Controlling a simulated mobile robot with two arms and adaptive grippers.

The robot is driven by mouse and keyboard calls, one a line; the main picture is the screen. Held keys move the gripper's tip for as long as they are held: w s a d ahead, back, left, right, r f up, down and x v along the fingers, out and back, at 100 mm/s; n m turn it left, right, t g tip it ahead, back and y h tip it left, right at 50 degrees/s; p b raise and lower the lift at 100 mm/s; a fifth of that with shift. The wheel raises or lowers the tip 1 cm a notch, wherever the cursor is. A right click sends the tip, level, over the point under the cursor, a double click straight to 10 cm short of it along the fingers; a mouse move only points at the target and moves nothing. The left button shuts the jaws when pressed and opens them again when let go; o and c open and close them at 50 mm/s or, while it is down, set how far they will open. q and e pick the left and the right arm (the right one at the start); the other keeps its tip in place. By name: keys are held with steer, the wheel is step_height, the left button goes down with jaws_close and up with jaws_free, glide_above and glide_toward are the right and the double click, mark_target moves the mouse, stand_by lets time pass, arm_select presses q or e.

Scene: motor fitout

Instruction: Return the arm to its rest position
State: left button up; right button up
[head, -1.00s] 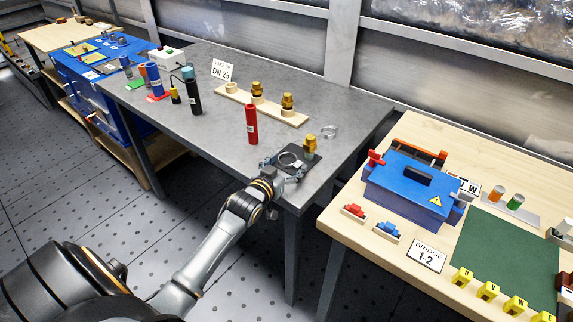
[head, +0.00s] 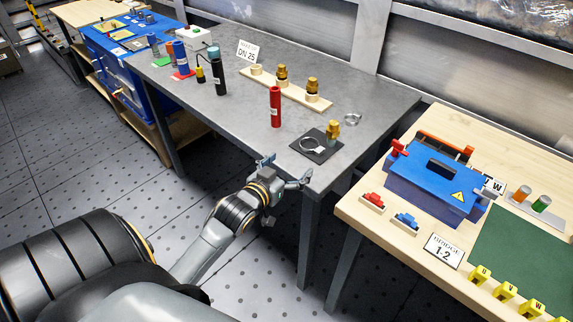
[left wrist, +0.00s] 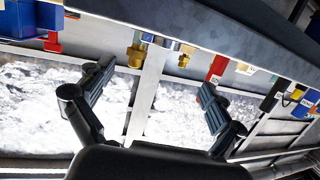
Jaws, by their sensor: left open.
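My left gripper (head: 285,173) is open and empty in the head view. It hangs in front of the grey table's near edge, close to its front right corner. In the left wrist view its two fingers (left wrist: 152,95) stand wide apart with nothing between them. A black mat (head: 316,150) with a metal ring clamp (head: 311,144) and a brass fitting (head: 333,131) lies on the table just beyond the gripper. The brass fitting seems to show in the left wrist view too (left wrist: 136,56). My right gripper is not in view.
A red cylinder (head: 275,107) stands on the grey table (head: 235,125), before a wooden rack (head: 292,95) of brass fittings. Another clamp (head: 352,119) lies near the right end. A wooden table with a blue box (head: 435,184) stands right. Floor to the left is open.

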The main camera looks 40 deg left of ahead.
arm_select(q)
steer(key=shift+v, duration=0.9)
